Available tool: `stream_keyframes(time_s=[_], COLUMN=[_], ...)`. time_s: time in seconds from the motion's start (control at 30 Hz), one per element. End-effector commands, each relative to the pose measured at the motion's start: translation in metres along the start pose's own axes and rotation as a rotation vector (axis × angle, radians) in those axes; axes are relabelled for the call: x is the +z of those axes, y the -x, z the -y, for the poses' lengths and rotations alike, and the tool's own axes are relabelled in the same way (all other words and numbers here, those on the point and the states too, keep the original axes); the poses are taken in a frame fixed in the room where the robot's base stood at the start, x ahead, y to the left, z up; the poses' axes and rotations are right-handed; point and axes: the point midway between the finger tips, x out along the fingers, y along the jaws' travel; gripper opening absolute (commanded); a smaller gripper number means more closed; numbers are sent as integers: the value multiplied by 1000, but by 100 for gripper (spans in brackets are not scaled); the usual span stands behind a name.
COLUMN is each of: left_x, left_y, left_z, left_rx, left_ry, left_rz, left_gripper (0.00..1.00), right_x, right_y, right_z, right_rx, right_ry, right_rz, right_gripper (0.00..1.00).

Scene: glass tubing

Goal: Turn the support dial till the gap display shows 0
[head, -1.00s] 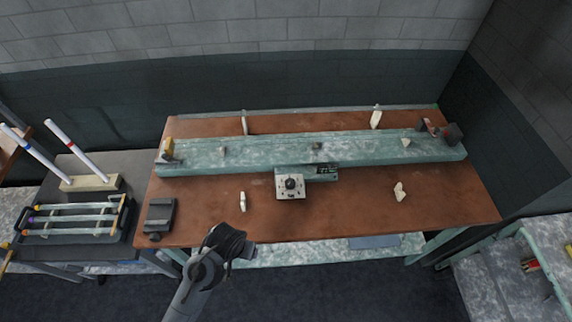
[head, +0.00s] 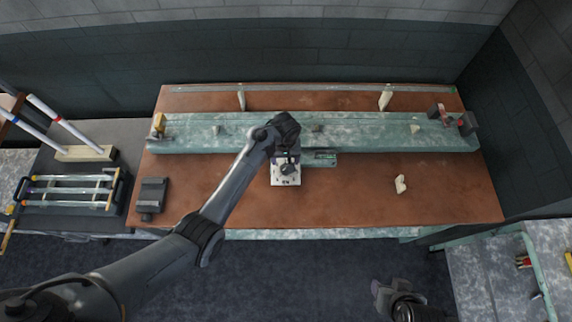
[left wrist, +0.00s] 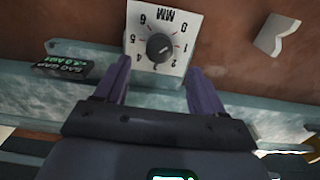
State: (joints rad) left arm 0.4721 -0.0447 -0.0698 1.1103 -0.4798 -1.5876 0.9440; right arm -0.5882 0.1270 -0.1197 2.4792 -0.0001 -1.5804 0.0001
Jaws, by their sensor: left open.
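The support dial is a dark round knob (left wrist: 159,46) on a white plate marked MM with numbers around it. In the head view the plate (head: 286,180) sits at the front of the green bench beam. The gap display (left wrist: 68,65) is a small dark box beside it with green digits, upside down in the left wrist view, perhaps 3.0; it also shows in the head view (head: 325,156). My left gripper (left wrist: 160,78) is open, its fingers pointing toward the dial with the knob between their lines, apparently not touching. My right gripper (head: 384,293) is low in the head view, its jaws unclear.
The long green beam (head: 210,132) lies across the brown table (head: 350,200). A pale notched block (head: 400,184) lies right of the dial. A dark device (head: 152,195) and a tube rack (head: 70,190) are at left. The table right of the dial is mostly clear.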

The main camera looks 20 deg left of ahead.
Motion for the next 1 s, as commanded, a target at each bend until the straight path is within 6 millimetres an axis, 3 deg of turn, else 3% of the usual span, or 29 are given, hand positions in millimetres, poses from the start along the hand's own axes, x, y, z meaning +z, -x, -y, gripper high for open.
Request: stream_keyframes(time_s=[0.2,0.4,0.87,1.0], left_x=[0,-1,0,0], left_y=[-37,-59,-69,-69], left_z=[1,0,1,1], left_rx=[-2,-1,0,0], left_ry=[-1,-1,0,0], left_rz=[0,-1,-2,-2], left_gripper=[69,69,69,51], right_x=[0,0,-1,-1], right_y=[-5,-8,-9,-9], right_z=[0,1,2,2], right_rx=[0,-2,-7,-7], right_ry=[0,-3,-9,-9], right_rz=[-4,-8,-11,-11], right_gripper=[52,52,52,52])
